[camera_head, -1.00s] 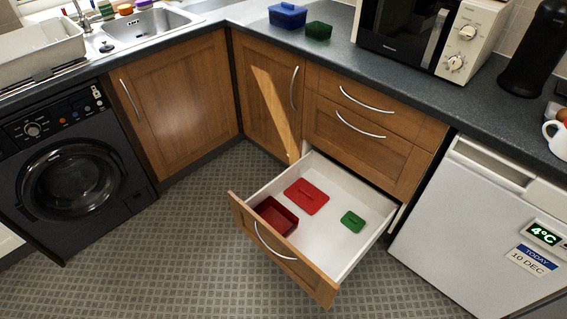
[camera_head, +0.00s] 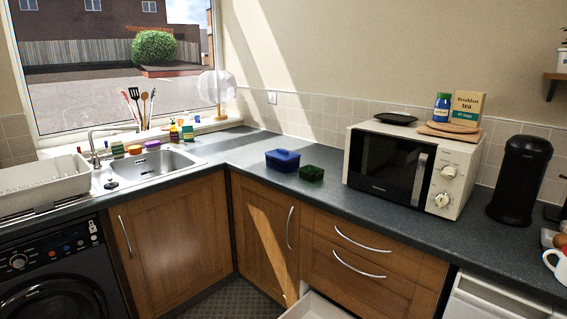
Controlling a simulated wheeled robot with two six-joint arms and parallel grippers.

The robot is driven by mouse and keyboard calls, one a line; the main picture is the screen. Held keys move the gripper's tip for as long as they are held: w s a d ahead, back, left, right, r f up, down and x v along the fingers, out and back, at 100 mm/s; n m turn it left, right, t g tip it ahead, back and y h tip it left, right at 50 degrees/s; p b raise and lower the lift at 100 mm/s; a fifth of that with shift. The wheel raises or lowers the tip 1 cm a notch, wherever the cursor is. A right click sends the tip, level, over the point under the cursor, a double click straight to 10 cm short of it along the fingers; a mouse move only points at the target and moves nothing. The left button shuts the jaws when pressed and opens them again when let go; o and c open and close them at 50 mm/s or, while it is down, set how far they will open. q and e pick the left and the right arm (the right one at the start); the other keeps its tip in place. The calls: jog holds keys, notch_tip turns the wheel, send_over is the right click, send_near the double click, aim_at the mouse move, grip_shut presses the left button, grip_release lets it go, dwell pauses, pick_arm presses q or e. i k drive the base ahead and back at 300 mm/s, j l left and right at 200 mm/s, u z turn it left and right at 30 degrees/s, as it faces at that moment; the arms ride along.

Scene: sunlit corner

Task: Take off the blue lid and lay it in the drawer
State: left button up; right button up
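A blue box (camera_head: 283,165) stands on the dark worktop near the corner, with the blue lid (camera_head: 282,155) on top of it. The open drawer (camera_head: 316,308) shows only as a pale strip at the bottom edge, below two shut wooden drawer fronts. Its inside is almost wholly out of the picture. Neither of my grippers is in view.
A small green box (camera_head: 312,173) stands just right of the blue box. The microwave (camera_head: 412,168) is further right, then a black canister (camera_head: 518,180). The sink (camera_head: 152,165) and dish rack (camera_head: 42,186) are to the left. Worktop in front of the boxes is clear.

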aim_at(282, 154)
jog(key=i+j+z, duration=0.1)
jog(key=z, duration=0.35)
jog(key=j+z, duration=0.15)
jog(key=z, duration=0.3)
jog(key=i+j+z, duration=0.1)
jog(key=z, duration=0.35)
jog(key=j+z, duration=0.2)
jog(key=z, duration=0.3)
jog(key=j+z, duration=0.15)
jog(key=j, duration=0.25)
jog(key=k+j+z, duration=0.15)
jog(key=j, duration=0.3)
jog(key=j+z, duration=0.2)
jog(key=j, duration=0.2)
jog(key=k+j+z, duration=0.15)
jog(key=j, duration=0.25)
jog(key=k+j+z, duration=0.15)
jog(key=j, duration=0.2)
jog(key=k+j+z, duration=0.15)
jog(key=j, duration=0.25)
